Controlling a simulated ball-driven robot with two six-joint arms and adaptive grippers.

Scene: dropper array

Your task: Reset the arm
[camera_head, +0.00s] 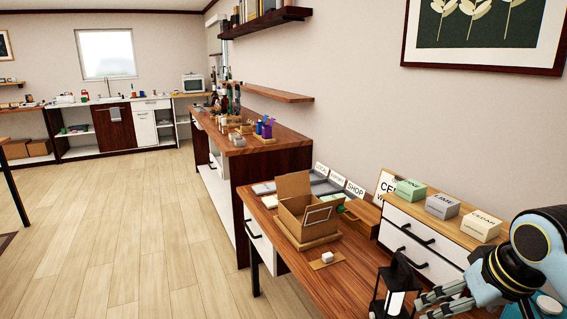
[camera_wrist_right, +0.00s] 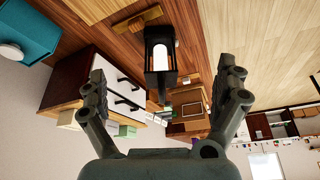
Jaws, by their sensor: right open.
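My right arm comes in from the lower right of the head view. Its gripper (camera_head: 440,300) is low over the wooden desk, beside a black lantern (camera_head: 396,291) with a white candle. In the right wrist view my gripper (camera_wrist_right: 166,86) is open, with its two fingers wide apart. The lantern (camera_wrist_right: 160,72) shows beyond and between the fingers, not held. My left arm and gripper are not in view.
The desk (camera_head: 340,285) holds an open cardboard box (camera_head: 305,211), a small white block (camera_head: 327,257) on a board, and a white drawer unit (camera_head: 418,240). Boxes labelled LIME (camera_head: 442,206) and CEDAR (camera_head: 481,226) stand on the unit. The floor (camera_head: 130,230) at left is clear.

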